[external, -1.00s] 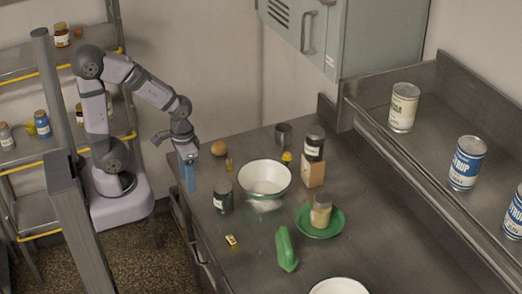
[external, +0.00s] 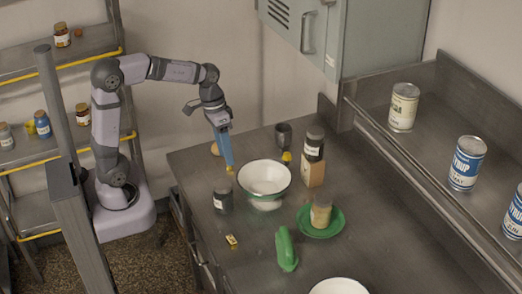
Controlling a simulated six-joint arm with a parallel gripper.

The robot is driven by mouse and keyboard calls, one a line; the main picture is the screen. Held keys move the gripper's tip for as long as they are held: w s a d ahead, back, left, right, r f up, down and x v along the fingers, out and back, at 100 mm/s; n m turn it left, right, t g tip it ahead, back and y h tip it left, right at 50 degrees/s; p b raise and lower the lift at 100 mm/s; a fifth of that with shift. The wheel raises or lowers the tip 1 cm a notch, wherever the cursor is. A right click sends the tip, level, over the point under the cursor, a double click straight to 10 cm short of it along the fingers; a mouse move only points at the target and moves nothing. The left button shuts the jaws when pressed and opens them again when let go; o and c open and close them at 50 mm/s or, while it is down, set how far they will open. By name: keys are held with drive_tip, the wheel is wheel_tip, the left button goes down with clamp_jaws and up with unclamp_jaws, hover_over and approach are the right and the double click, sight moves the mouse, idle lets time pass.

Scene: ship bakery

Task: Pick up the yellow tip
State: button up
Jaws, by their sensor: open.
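My gripper (external: 227,162) has long blue fingers that point down over the table, left of the white bowl. It is open, and its fingertips are right at a small yellow piece (external: 230,171), which they partly cover. I cannot tell whether they touch it. A third yellow item (external: 232,241) with a dark mark lies at the front left of the table. They are too small to tell for certain which is the yellow tip.
The white bowl (external: 264,192) is close right of my gripper, and a dark jar (external: 223,198) stands in front of it. An egg (external: 215,149) is partly hidden behind the fingers.

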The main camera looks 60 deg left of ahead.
drive_tip(key=w+a+m+t+h+b, duration=0.1)
drive_tip(key=w+a+t+h+b, duration=0.2)
drive_tip(key=w, duration=0.5)
drive_tip(key=w+a+m+b, duration=0.1)
drive_tip(key=w+a+b, duration=0.25)
drive_tip(key=w, duration=0.55)
drive_tip(key=w+a+f+m+t+h+b, duration=0.1)
drive_tip(key=w+a+m+t+h+b, duration=0.1)
drive_tip(key=w+a+m+t+b, duration=0.25)
drive_tip(key=w+a+m+t+h+b, duration=0.1)
drive_tip(key=w+a+m+h+b, duration=0.15)
drive_tip(key=a+b, duration=0.45)
drive_tip(key=p, duration=0.1)
approach(287, 154)
drive_tip(key=shift+w+d+f+g+y, duration=0.15)
drive_tip(key=shift+w+d+f+y, duration=0.1)
drive_tip(key=shift+w+d, duration=0.25)
drive_tip(key=shift+w+d+f+g+y, duration=0.1)
drive_tip(key=shift+w+d+f+y, duration=0.1)
drive_tip(key=shift+w+d, duration=0.3)
drive_tip(key=shift+w+d+f+p, duration=0.2)
drive_tip(key=shift+w+d+p, duration=0.2)
drive_tip(key=shift+w+p, duration=0.15)
drive_tip(key=shift+p+x, duration=1.6)
drive_tip(key=shift+x, duration=1.4)
drive_tip(key=shift+s+f, duration=0.15)
drive_tip(key=shift+s, duration=0.05)
drive_tip(key=c, duration=0.9)
